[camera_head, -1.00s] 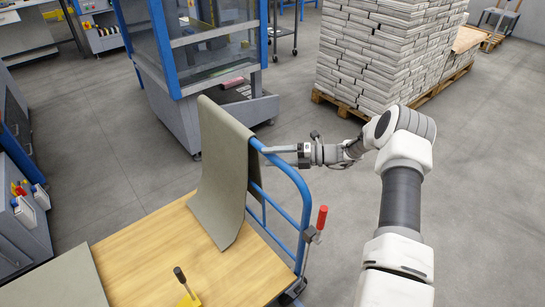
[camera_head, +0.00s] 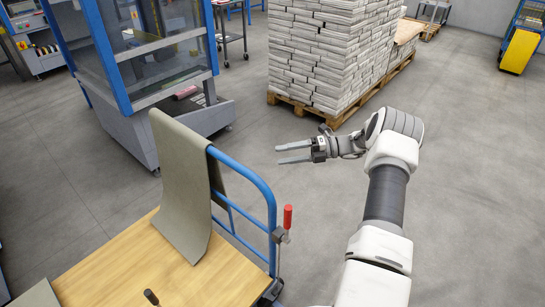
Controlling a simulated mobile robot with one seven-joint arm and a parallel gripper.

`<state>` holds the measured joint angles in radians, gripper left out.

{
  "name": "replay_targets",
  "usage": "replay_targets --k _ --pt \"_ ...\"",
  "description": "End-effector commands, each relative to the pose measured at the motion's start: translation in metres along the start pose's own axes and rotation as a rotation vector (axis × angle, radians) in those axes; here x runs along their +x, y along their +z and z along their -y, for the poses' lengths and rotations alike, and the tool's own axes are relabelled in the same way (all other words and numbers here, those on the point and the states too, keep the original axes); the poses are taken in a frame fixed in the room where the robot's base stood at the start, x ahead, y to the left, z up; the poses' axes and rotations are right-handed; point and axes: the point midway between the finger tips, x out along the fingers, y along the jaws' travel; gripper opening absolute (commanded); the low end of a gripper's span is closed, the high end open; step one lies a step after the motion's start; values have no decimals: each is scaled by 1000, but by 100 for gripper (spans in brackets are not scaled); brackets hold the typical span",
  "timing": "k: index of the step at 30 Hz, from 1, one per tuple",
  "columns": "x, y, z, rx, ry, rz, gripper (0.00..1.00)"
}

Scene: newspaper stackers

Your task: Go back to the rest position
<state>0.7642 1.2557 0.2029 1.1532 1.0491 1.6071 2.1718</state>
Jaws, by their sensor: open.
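My gripper (camera_head: 292,152) is open and empty. Its two fingers point left, in the air above the grey floor. It is to the right of the blue cart handle (camera_head: 240,178) and apart from it. My arm reaches up from the lower right and bends left at the wrist. A grey-green sheet (camera_head: 184,185) hangs over the blue handle and drapes down onto the wooden cart top (camera_head: 215,275).
Stacks of newspapers (camera_head: 330,55) stand on a wooden pallet (camera_head: 297,104) behind my gripper. A blue-framed machine (camera_head: 150,75) is at the upper left. A red-handled clamp (camera_head: 287,217) is on the cart's right edge. Floor (camera_head: 480,180) at the right is clear.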

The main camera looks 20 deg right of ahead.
Motion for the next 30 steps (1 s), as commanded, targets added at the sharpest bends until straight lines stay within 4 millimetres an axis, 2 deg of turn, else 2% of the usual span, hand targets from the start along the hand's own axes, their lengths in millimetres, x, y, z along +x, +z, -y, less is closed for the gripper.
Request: replay_targets --k 19,23,30 --pt "-2 0 -4 -16 -9 -9 64" --pt "7 -1 -22 -93 -52 -49 64" --pt "32 -14 -76 -368 -185 -200 64"
